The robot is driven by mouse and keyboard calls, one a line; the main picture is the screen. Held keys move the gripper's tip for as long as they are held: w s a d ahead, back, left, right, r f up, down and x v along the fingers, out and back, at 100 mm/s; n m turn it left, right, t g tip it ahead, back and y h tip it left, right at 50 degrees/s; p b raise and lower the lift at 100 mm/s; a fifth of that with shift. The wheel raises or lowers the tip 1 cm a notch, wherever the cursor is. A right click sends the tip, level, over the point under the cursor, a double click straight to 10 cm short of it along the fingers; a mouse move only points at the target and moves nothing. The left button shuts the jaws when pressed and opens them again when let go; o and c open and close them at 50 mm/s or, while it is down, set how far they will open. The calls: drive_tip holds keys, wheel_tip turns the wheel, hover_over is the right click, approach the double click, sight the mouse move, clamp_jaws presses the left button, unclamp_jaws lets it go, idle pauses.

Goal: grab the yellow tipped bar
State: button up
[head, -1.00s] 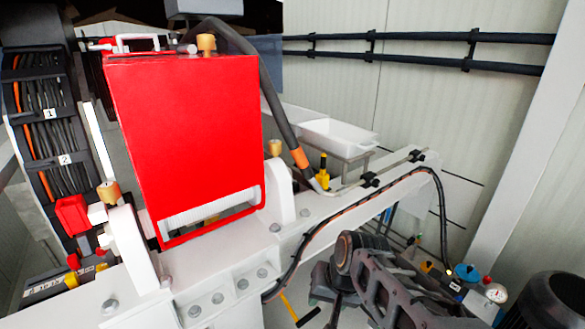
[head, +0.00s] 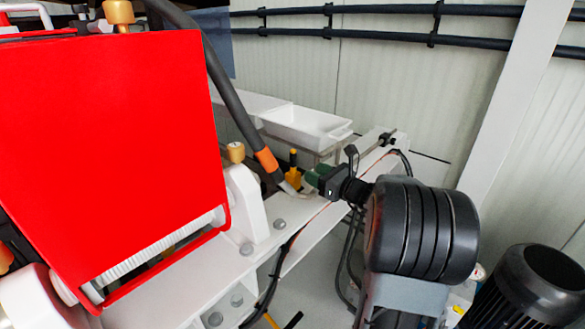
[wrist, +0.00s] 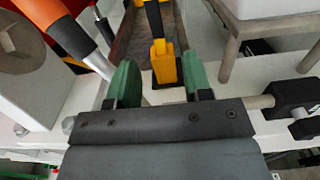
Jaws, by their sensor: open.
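A short upright bar with a yellow lower part and a black upper part (head: 293,172) stands on the white beam, beside the orange-banded hose. In the wrist view the same bar (wrist: 164,62) shows between and beyond the two green fingertips. My gripper (head: 314,176) is just right of the bar in the head view, with its green fingers apart. In the wrist view my gripper (wrist: 161,72) is open with nothing held. I cannot tell whether the fingertips reach around the bar; no contact is clear.
A dark hose with an orange band (head: 267,160) runs close left of the bar. A white tray (head: 305,127) stands behind it. A large red cover (head: 110,150) fills the left. A metal rod with black clamps (wrist: 290,95) lies right of my gripper.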

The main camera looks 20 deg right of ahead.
sight(295, 164)
drive_tip(key=p+x, duration=0.1)
drive_tip(key=x, duration=0.5)
drive_tip(key=shift+w+a+r, duration=0.1)
drive_tip(key=shift+w+a, duration=0.05)
drive_tip(key=shift+a, duration=0.15)
drive_tip(key=shift+p+x, duration=0.55)
drive_tip(key=shift+x, duration=1.6)
drive_tip(key=shift+c, duration=0.4)
clamp_jaws()
